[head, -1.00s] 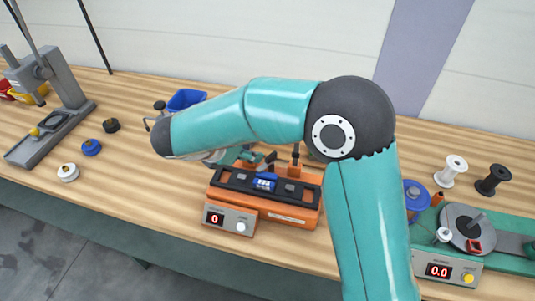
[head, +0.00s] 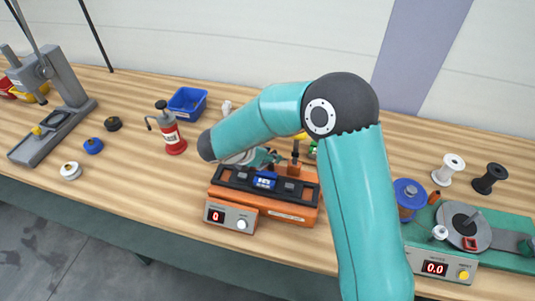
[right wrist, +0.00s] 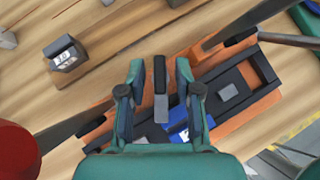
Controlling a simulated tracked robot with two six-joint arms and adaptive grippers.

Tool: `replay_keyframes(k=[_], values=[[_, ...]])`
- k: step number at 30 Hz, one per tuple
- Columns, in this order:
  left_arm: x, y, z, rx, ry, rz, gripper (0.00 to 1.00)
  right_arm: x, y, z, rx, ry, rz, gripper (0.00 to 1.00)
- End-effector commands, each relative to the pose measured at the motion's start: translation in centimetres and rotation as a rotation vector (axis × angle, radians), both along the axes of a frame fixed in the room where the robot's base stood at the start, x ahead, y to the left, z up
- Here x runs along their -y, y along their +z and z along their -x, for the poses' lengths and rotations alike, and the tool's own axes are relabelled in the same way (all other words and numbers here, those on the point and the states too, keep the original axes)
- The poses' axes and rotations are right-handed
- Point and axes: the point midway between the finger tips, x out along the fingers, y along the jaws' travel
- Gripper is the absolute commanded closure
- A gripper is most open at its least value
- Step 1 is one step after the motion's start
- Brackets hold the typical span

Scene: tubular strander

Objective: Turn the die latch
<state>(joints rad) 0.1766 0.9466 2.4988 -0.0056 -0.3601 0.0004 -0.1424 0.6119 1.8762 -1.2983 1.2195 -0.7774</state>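The orange machine (head: 300,213) stands in the middle of the bench, with a black frame and a blue block (head: 264,180) on top. My right gripper (head: 262,158) is over its back part, partly hidden by my arm. In the right wrist view, the right gripper (right wrist: 160,78) is open, with one finger on each side of a dark grey upright bar (right wrist: 161,100), probably the die latch. Gaps show between the bar and both fingers. The blue block (right wrist: 179,134) is partly hidden behind the right finger. My left gripper is not in view.
A red pump can (head: 172,137) and a blue bin (head: 187,103) stand left of the machine. A green spool machine (head: 470,235) and spools are at the right. A grey press (head: 60,95) is at far left.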

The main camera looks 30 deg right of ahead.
Motion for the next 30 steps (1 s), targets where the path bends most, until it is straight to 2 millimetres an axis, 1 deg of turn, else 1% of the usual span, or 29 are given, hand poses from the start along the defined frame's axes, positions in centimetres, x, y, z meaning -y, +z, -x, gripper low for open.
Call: replay_keyframes(k=[1,3,5,11,18,26,27,29,30], values=[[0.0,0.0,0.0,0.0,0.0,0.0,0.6,-0.01,0.01,-0.01,0.0,0.0,0.0,0.79],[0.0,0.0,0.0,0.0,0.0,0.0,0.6,-0.01,0.02,0.0,0.0,0.0,0.0,0.91],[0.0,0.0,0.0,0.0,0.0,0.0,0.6,-0.01,0.03,0.0,0.0,0.0,0.0,1.0],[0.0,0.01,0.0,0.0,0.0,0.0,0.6,-0.01,0.04,-0.03,-0.001,-0.006,0.001,1.0],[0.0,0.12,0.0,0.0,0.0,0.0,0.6,-0.01,0.05,-0.18,0.0,-0.129,0.002,1.0],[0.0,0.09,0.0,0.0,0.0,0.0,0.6,-0.02,0.06,-0.12,0.0,-0.136,0.001,1.0],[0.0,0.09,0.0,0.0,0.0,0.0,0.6,-0.02,0.06,-0.12,0.0,-0.136,0.001,0.79],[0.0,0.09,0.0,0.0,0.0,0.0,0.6,-0.02,0.06,-0.12,0.0,-0.136,0.001,0.69],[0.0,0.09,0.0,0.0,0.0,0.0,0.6,-0.02,0.06,-0.12,-0.001,-0.135,0.001,0.62]])
